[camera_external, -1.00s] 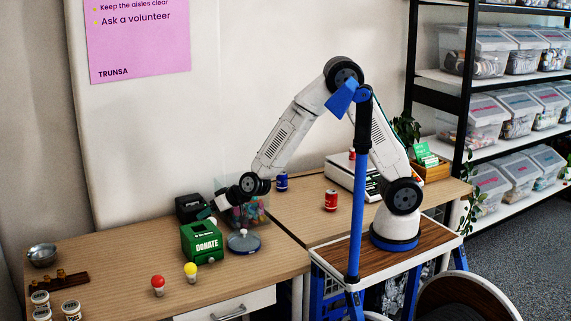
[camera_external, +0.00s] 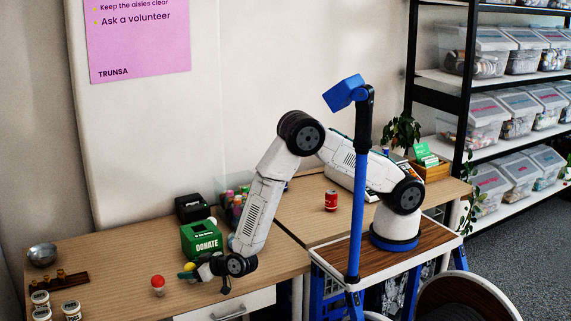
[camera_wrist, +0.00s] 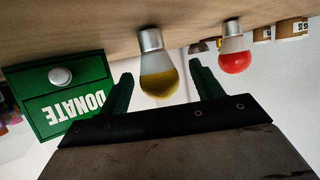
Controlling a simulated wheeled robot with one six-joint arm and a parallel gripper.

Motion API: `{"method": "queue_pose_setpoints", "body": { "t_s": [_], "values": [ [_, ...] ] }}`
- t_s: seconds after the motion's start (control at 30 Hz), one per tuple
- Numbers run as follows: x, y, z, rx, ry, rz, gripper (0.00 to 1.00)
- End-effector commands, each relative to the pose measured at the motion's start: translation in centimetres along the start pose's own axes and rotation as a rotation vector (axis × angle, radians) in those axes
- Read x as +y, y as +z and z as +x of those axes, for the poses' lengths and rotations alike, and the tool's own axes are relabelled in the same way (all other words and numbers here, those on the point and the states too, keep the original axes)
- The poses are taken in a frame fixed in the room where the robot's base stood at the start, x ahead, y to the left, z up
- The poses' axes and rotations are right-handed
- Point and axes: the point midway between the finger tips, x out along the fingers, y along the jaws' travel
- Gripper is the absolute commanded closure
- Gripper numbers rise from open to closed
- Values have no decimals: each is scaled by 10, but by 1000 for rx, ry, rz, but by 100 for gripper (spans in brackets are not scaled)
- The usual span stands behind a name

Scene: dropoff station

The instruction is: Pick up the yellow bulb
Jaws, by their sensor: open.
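The yellow bulb (camera_wrist: 160,82) stands on the table between my open gripper's green fingers in the wrist view, which is upside down. The gap between the fingertips of my gripper (camera_wrist: 158,80) lies around the bulb, with space on both sides; I cannot tell whether the bulb is fully between them in depth. In the external view the yellow bulb (camera_external: 190,267) is partly hidden by my gripper (camera_external: 192,274), which is low over the table front. The bulb has a yellow dome and a pale base.
A red bulb (camera_external: 158,283) stands just left of the yellow one. A green DONATE box (camera_external: 201,241) stands close behind my gripper. Small jars (camera_external: 71,309), a wooden block rack (camera_external: 62,279) and a metal bowl (camera_external: 42,254) are at the left.

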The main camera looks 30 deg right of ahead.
Motion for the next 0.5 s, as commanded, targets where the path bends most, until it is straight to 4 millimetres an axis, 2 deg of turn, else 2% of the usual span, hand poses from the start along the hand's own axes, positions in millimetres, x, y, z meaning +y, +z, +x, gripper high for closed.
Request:
{"method": "queue_pose_setpoints", "body": {
  "t_s": [0.13,0.4,0.5],
  "values": [
    [0,1,17,-2,-1,0,35],
    [0,0,20,-2,-2,0,35],
    [0,0,20,-2,-2,0,63]
  ]
}}
